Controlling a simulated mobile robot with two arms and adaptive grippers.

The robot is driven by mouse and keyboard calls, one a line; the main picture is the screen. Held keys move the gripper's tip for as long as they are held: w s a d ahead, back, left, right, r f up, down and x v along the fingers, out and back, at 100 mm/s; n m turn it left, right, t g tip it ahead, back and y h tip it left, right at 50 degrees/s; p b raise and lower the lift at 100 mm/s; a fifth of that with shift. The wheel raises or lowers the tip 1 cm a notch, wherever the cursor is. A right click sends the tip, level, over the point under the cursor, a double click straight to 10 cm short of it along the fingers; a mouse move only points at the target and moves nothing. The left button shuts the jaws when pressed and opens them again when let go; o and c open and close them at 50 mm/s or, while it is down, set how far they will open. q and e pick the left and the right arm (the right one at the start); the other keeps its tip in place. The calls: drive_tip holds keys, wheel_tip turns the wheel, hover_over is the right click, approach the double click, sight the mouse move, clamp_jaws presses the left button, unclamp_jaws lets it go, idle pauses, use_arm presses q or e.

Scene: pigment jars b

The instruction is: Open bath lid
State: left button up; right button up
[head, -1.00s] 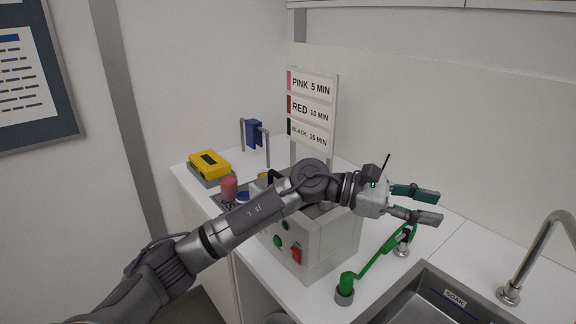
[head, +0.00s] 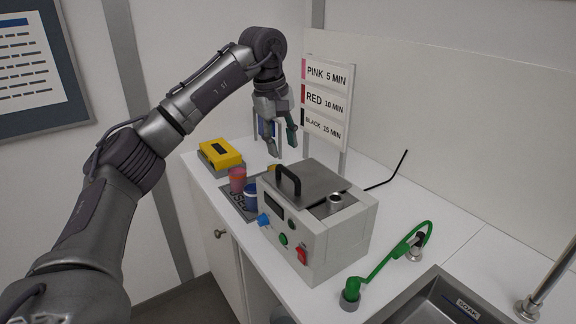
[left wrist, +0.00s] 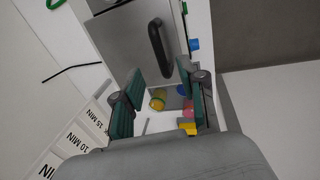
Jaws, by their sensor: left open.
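The bath is a pale grey box (head: 337,250) on the white counter, with knobs and a red switch on its front. Its grey metal lid (head: 312,181) lies shut on top and carries a black arched handle (head: 287,180). My left gripper (head: 286,152) hangs open and empty, fingers down, above and behind the lid's left side, apart from the handle. In the left wrist view the black handle (left wrist: 160,46) shows beyond the open fingers (left wrist: 165,95), with the lid (left wrist: 128,40) beneath it. My right gripper is not in view.
A pink jar (head: 237,180) and a blue jar (head: 250,197) stand left of the bath. A yellow timer-like box (head: 220,153) sits farther left. A sign (head: 326,95) stands behind. A green hooked pipe (head: 385,262) and a sink (head: 437,300) are at right.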

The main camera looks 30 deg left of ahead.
sight(289, 172)
use_arm(q)
drive_tip(key=f, duration=0.2)
drive_tip(key=w+f, duration=0.1)
drive_tip(key=f, duration=0.2)
drive_tip(key=f+p, duration=0.1)
drive_tip(key=f, duration=0.1)
drive_tip(key=shift+w+d+f, duration=0.15)
drive_tip(key=shift+w+d, duration=0.05)
drive_tip(key=shift+d, duration=0.1)
clamp_jaws()
